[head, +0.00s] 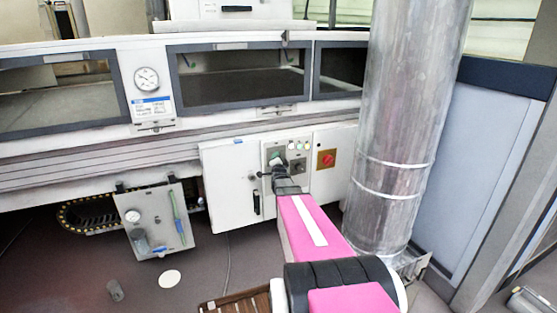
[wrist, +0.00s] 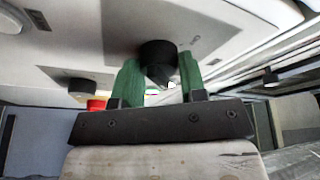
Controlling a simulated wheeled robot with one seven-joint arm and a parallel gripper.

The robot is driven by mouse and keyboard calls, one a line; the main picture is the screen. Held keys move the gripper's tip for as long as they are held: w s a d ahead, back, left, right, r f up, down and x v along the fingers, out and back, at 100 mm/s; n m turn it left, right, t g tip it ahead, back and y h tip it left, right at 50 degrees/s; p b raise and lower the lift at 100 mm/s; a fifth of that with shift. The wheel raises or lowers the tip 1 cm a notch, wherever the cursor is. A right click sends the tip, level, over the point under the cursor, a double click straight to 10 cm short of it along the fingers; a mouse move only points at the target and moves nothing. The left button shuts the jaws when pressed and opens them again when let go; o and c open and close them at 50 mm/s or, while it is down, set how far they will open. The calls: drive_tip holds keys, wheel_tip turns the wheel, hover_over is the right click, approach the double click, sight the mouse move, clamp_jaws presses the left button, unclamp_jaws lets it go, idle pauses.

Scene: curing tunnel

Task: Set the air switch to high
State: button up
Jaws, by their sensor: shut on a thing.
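The air switch appears to be the round black knob (wrist: 158,57) on a grey plate of the white control cabinet (head: 330,180). In the wrist view my gripper (wrist: 160,78) has its two green fingers on either side of this knob, shut on it. In the head view my gripper (head: 277,168) reaches the left part of the cabinet's grey switch plate and mostly hides the knob. The knob's pointer and the setting marks are too small or hidden to read, so its setting cannot be told.
A second dark knob (head: 298,165) sits right of my gripper in the head view, with small lamps above it. A red switch (head: 326,158) on yellow is further right. A thick metal duct (head: 400,130) stands close to the right of my arm.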

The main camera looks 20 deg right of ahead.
drive_tip(key=shift+a+r+m, duration=0.15)
drive_tip(key=shift+m, duration=0.15)
drive_tip(key=o, duration=0.9)
drive_tip(key=shift+a, duration=0.1)
drive_tip(key=shift+s, duration=0.2)
drive_tip(key=v, duration=1)
drive_tip(key=shift+s+a, duration=0.2)
drive_tip(key=shift+s, duration=0.1)
